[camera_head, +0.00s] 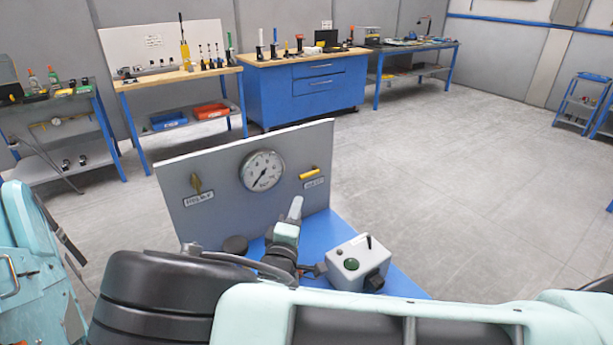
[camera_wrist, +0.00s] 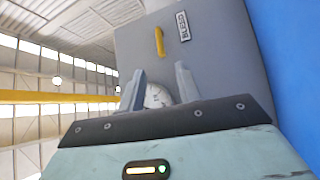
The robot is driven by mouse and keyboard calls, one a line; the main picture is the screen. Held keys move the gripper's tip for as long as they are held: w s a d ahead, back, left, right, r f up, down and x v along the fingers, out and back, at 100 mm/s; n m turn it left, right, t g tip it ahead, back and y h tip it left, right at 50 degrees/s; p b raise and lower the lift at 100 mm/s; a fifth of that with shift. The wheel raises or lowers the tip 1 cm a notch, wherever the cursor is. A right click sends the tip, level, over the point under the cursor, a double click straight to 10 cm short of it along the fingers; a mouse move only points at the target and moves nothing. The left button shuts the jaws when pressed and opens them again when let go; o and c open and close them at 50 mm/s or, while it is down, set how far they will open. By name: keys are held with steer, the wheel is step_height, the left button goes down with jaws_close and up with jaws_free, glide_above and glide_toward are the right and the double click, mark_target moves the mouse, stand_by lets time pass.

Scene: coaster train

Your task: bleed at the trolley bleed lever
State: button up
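The trolley's grey panel (camera_head: 225,205) stands upright with a round gauge (camera_head: 262,171) in its upper middle. The yellow bleed lever (camera_head: 309,173) sits right of the gauge and lies nearly level, above a small label. The wrist view is turned sideways and shows this lever (camera_wrist: 159,42) beyond my fingertips, with its label beside it. My gripper (camera_wrist: 159,70) is open and empty; the gauge face shows between its fingers. In the head view my gripper (camera_head: 296,208) is in front of the panel, below the gauge, apart from the lever. Its second finger is hard to make out there.
A grey box with a green button (camera_head: 352,264) and a dark round knob (camera_head: 235,245) sit on the blue trolley deck (camera_head: 405,286). Workbenches (camera_head: 300,85) line the back wall.

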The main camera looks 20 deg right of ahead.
steer(key=p+x, duration=0.4)
steer(key=x, duration=0.7)
steer(key=shift+w+d, duration=0.2)
steer(key=shift+w, duration=0.15)
jaws_close()
